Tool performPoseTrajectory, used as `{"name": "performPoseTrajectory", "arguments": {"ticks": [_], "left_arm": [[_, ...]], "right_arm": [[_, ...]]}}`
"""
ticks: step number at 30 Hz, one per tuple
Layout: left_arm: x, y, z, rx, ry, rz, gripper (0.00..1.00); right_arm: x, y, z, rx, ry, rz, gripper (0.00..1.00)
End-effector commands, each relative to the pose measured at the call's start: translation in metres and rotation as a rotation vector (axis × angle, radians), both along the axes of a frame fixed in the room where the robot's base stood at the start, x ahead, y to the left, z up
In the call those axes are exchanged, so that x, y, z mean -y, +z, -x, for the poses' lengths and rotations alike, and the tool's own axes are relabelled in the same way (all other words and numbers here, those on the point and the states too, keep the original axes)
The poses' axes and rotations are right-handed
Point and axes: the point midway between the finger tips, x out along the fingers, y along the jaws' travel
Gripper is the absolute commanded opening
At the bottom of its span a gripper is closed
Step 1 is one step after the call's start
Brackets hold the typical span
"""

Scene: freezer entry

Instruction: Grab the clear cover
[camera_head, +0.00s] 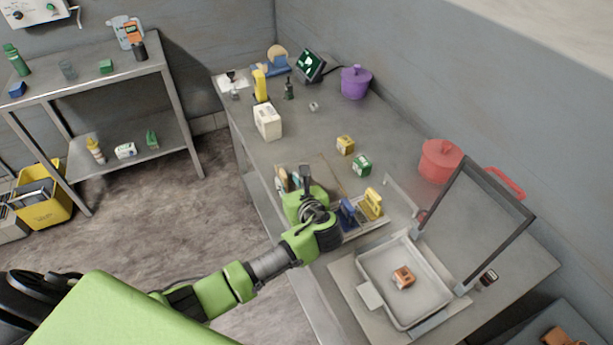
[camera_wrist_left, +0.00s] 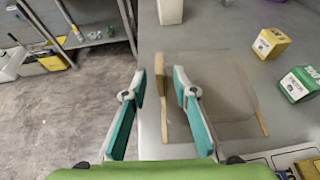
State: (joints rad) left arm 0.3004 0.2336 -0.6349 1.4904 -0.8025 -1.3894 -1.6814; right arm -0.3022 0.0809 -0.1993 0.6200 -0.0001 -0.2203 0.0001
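A clear flat cover (camera_head: 325,172) with light wooden strips along two edges lies on the steel table. In the left wrist view the clear cover (camera_wrist_left: 220,85) is just beyond my fingers, right of centre. My left gripper (camera_head: 305,174) is over the table's front edge, by the cover's near side. In the left wrist view my left gripper (camera_wrist_left: 159,80) is open and empty. The cover's left wooden strip shows between the fingertips; I cannot tell whether they touch it. My right gripper is not in view.
A tray (camera_head: 369,258) with a raised, framed clear lid (camera_head: 478,218) stands at the right. Yellow (camera_head: 345,145) and green (camera_head: 362,164) boxes stand behind the cover. A white carton (camera_head: 267,122) is farther left. Blue and yellow items stand right of my gripper.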

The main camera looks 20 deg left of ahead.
Motion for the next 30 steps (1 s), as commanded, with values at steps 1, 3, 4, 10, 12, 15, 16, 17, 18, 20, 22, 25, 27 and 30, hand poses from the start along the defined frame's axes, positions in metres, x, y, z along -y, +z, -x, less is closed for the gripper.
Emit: {"name": "performPoseTrajectory", "arguments": {"ticks": [1, 3, 4, 10, 12, 15, 16, 17, 18, 20, 22, 25, 27, 30], "left_arm": [[-0.006, 0.002, -0.004, -0.002, 0.003, -0.003, 0.26], [-0.012, 0.000, -0.011, -0.002, 0.004, -0.003, 0.26], [-0.015, -0.001, -0.014, -0.002, 0.003, -0.003, 0.26], [-0.029, -0.011, -0.029, -0.001, 0.001, -0.003, 0.26], [-0.031, -0.013, -0.031, -0.001, 0.001, -0.003, 0.26], [-0.032, -0.014, -0.032, -0.001, 0.001, -0.001, 0.26], [-0.032, -0.014, -0.032, -0.001, 0.001, -0.001, 0.26], [-0.031, -0.014, -0.032, -0.001, 0.001, -0.001, 0.26], [-0.031, -0.014, -0.032, -0.001, 0.001, -0.001, 0.26], [-0.031, -0.014, -0.032, -0.001, 0.001, -0.001, 0.21], [-0.031, -0.014, -0.031, -0.001, 0.001, -0.001, 0.03], [-0.031, -0.014, -0.031, -0.001, 0.001, -0.001, 0.00], [-0.031, -0.014, -0.032, -0.001, 0.001, -0.001, 0.00], [-0.031, -0.014, -0.031, -0.001, 0.001, -0.001, 0.00]], "right_arm": [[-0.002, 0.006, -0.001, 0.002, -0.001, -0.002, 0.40], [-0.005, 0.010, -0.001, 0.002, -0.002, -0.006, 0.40], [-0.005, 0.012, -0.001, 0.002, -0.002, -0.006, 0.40], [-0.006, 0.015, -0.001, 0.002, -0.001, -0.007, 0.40], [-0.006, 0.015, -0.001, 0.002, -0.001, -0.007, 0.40], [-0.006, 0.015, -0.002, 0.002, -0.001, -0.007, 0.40], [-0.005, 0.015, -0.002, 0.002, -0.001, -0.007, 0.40], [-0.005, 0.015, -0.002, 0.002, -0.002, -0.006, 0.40], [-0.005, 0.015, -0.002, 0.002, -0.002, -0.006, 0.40], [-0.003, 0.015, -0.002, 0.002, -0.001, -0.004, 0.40], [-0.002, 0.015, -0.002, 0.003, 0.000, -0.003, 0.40], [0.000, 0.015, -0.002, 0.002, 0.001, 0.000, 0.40], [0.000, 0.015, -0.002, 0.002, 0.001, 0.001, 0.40], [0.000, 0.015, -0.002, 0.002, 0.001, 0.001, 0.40]]}}
